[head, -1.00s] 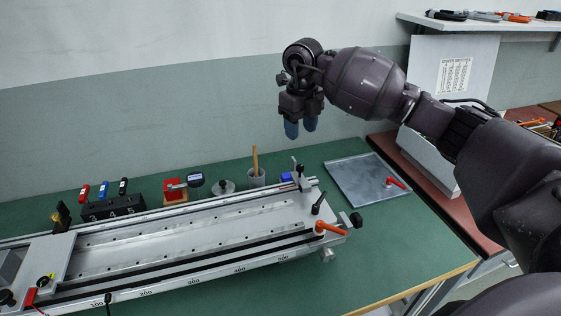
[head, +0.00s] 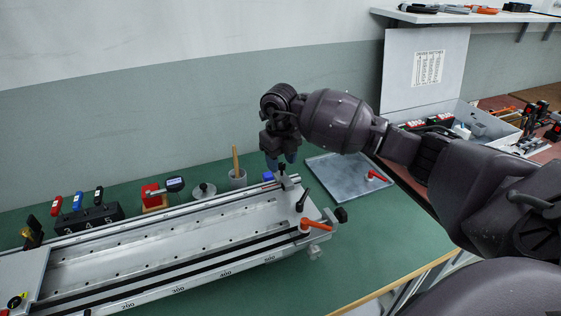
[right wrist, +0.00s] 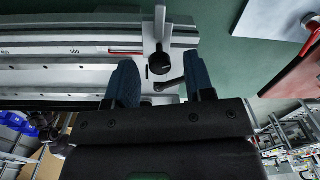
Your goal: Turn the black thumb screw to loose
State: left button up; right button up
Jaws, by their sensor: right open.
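The black thumb screw (head: 282,169) stands at the far right end of the long metal rail fixture (head: 170,245), on a small clamp. In the right wrist view it is a round black knob (right wrist: 160,64) under a grey metal arm. My right gripper (head: 281,160) is just above the screw, fingers pointing down. In the right wrist view my right gripper (right wrist: 160,72) is open, with a blue finger on each side of the knob and gaps between. Its fingertips partly hide the screw in the head view. My left gripper is not in view.
A black lever (head: 302,199), an orange-red lever (head: 316,224) and another black knob (head: 341,215) sit at the fixture's right end. A grey metal plate (head: 340,178) lies to the right.

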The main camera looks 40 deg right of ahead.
aim_at(280, 165)
jog(key=shift+f, duration=0.25)
grip_shut()
jog(key=shift+n, duration=0.7)
grip_release()
jog(key=shift+r, duration=0.15)
notch_tip(280, 165, up, 11)
jog(key=shift+a+f+p, duration=0.15)
jog(key=shift+f+p, duration=0.05)
jog(key=shift+p, duration=0.25)
